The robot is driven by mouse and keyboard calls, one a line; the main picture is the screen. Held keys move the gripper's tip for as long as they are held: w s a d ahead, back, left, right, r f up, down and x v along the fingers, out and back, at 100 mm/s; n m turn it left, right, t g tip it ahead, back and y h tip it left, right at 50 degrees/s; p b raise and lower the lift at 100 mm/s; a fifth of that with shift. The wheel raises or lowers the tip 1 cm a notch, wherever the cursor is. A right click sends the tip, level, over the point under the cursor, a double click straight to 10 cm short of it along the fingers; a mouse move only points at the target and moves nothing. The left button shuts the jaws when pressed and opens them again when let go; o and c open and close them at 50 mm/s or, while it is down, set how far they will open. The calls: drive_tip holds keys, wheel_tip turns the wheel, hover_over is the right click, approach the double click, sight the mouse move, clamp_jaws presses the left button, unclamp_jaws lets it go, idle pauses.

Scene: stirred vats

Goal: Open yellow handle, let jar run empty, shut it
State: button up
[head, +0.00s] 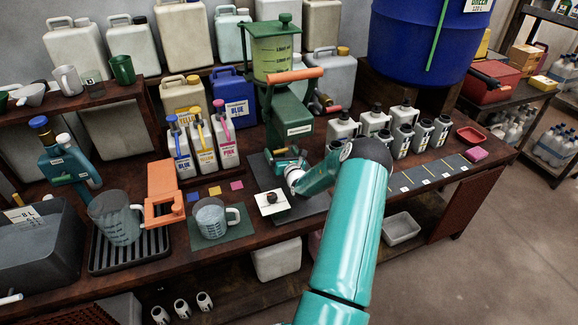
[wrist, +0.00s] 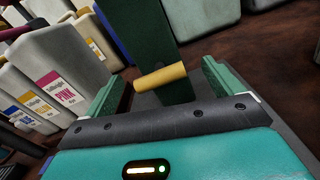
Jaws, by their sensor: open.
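The yellow handle (wrist: 160,76) is a short bar on the front of the dark green stand (head: 290,120). In the wrist view it lies between the two fingers of my gripper (wrist: 165,84), which are open and apart on either side of it. I see no finger closed on it. The clear jar (head: 272,52) with yellow-green contents and level marks sits on top of the stand under a green lid. In the head view my gripper (head: 288,160) is low at the stand's front, and my arm partly hides that area.
An orange lever (head: 292,76) juts from the stand. White bottles labelled blue, yellow and pink (head: 200,145) stand to the left. A measuring jug (head: 213,217) stands on a green mat. Several white containers (head: 400,135) stand at right. A small white plate with a black knob (head: 271,201) lies in front.

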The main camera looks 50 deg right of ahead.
drive_tip(key=v, duration=1)
drive_tip(key=shift+w, duration=0.1)
